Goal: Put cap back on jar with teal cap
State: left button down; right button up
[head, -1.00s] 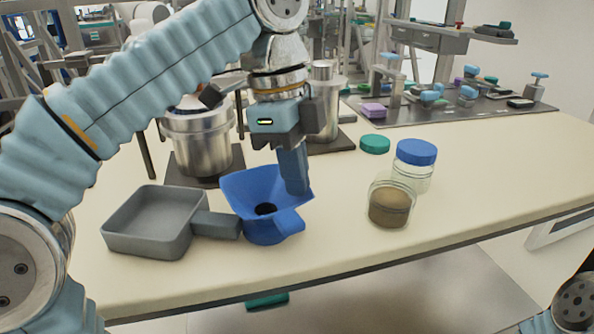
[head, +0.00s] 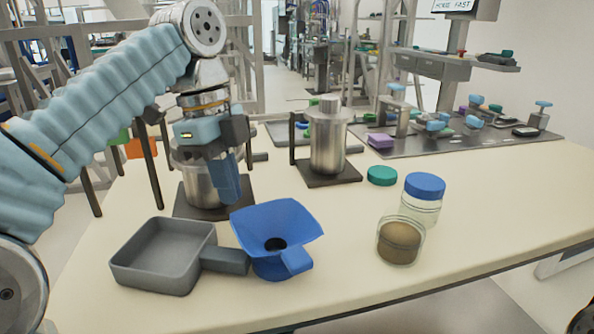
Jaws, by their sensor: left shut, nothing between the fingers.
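The teal cap (head: 382,175) lies flat on the table, behind the jars. An open glass jar (head: 400,241) with brown contents stands uncapped near the front edge. Right behind it stands a jar with a blue cap (head: 424,186). My left gripper (head: 226,190) is shut and empty, pointing down in front of a steel pot at the left, above the table and well left of the cap and jars. My right gripper is out of view.
A blue funnel (head: 276,236) and a grey scoop tray (head: 165,258) stand at the front left. A steel pot (head: 199,185) and a steel canister (head: 327,145) stand behind. The table right of the jars is clear.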

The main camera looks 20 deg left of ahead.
aim_at(400, 236)
jog(key=k+l, duration=0.85)
